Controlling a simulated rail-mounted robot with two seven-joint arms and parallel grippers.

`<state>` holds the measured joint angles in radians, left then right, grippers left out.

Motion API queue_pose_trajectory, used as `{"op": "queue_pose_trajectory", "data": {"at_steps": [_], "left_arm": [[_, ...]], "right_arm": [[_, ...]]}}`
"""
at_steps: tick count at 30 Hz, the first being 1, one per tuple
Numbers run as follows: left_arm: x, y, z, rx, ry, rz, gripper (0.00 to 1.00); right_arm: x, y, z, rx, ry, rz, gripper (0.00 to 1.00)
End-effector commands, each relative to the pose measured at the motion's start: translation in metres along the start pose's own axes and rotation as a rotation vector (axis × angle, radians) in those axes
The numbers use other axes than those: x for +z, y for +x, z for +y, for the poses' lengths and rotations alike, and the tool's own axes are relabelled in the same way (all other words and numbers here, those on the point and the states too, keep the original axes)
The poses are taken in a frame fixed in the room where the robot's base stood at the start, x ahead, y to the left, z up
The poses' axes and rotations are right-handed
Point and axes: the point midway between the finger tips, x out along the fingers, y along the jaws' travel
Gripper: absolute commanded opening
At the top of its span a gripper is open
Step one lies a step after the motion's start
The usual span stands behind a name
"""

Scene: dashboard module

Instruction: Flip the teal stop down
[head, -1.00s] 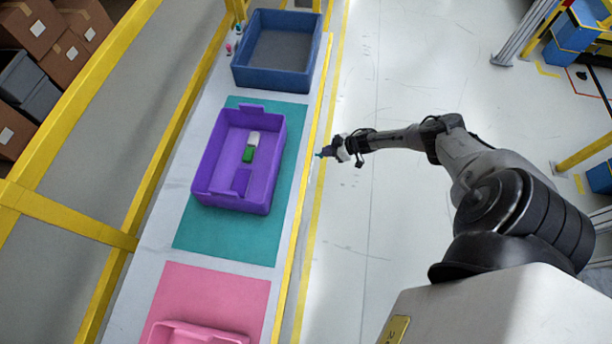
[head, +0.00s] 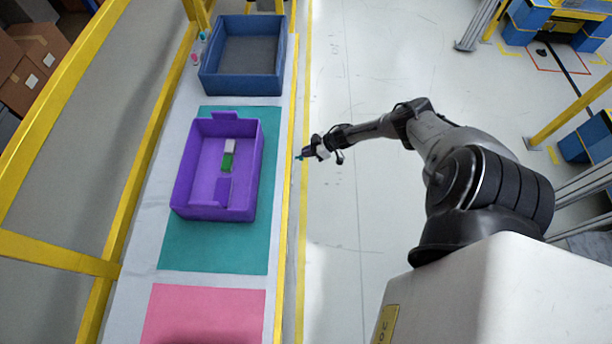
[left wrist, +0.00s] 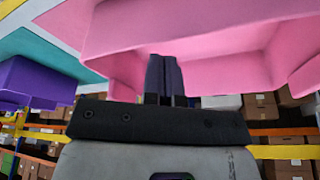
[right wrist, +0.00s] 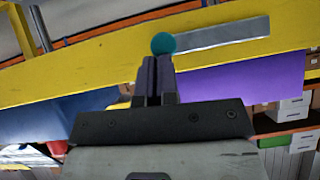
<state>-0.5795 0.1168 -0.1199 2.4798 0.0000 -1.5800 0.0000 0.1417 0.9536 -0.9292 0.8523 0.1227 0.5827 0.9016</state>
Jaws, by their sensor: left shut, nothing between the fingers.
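The teal stop shows as a round teal knob (right wrist: 163,43) in the right wrist view, in front of the yellow rail. My right gripper (right wrist: 156,58) has its fingers together with the tips at the knob; whether they touch it I cannot tell. In the head view my right gripper (head: 307,155) is low beside the table's right edge, with a small teal spot (head: 298,158) at its tip. My left gripper (left wrist: 164,58) is shut and empty in front of a pink tote (left wrist: 215,75); it is outside the head view.
A purple tote (head: 186,178) with a green and a white block stands on a teal mat (head: 215,250). A blue tote (head: 240,86) stands behind it, and a pink mat (head: 200,310) lies nearer. A grey strip (right wrist: 222,35) lies along the yellow rail.

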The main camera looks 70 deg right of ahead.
Motion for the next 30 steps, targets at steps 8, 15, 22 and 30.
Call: {"op": "queue_pose_trajectory", "data": {"at_steps": [8, 15, 22, 30], "left_arm": [[-0.007, -0.02, 0.001, 0.004, -0.005, 0.001, 0.0], [-0.013, -0.042, -0.001, 0.001, -0.001, 0.002, 0.0], [-0.015, -0.05, -0.004, -0.005, 0.007, -0.001, 0.0], [-0.017, -0.055, -0.004, -0.007, 0.009, -0.002, 0.0]], "right_arm": [[-0.017, -0.016, 0.001, 0.001, 0.0, -0.001, 0.0], [-0.028, -0.053, 0.003, 0.001, 0.001, -0.006, 0.0], [-0.027, -0.096, 0.005, 0.0, 0.001, -0.004, 0.0], [-0.028, -0.123, 0.006, 0.0, 0.001, -0.001, 0.0]]}}
